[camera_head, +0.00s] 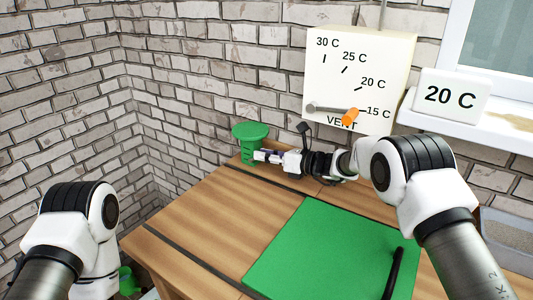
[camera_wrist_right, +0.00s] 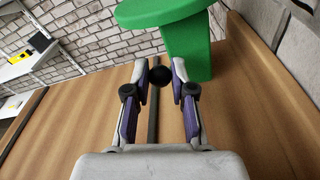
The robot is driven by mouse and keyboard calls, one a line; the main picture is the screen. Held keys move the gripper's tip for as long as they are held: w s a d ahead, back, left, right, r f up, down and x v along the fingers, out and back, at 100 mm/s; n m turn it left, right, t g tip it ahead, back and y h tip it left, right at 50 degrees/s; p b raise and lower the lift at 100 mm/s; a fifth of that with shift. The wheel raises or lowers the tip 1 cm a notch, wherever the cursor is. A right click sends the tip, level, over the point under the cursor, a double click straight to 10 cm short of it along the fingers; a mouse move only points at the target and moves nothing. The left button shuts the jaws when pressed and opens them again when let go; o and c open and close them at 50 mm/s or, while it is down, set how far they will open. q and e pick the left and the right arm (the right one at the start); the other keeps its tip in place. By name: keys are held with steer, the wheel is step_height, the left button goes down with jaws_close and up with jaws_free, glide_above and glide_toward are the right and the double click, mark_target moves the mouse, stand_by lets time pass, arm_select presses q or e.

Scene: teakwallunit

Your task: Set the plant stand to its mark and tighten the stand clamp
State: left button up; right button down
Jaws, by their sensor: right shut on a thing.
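The green plant stand (camera_head: 251,130) has a round flat top on an upright post and stands at the far end of the wooden table by the brick wall. In the right wrist view its green post and top (camera_wrist_right: 188,45) fill the upper right. My right gripper (camera_head: 258,155) reaches to the stand from the right. In the wrist view the gripper (camera_wrist_right: 161,74) is shut on a round black knob (camera_wrist_right: 161,76), which I take to be the stand clamp's knob. The stand's mark cannot be made out. My left arm shows at the left, its gripper out of view.
A dark groove runs along the table (camera_head: 215,215). A white vent panel (camera_head: 365,65) with an orange-tipped lever near 15 C hangs on the wall, beside a "20 C" card (camera_head: 450,96). The table's left part is clear.

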steer(key=shift+w+a+r+g+h+p, duration=0.1)
steer(key=shift+a+r+g+h+p, duration=0.05)
steer(key=shift+r+g+h+p, duration=0.35)
steer(key=shift+f, duration=0.15)
arm_select(q)
step_height(320, 180, up, 2)
steer(key=shift+r, duration=0.1)
arm_select(e)
steer(key=c, duration=1)
jaws_free()
steer(key=shift+f, duration=0.1)
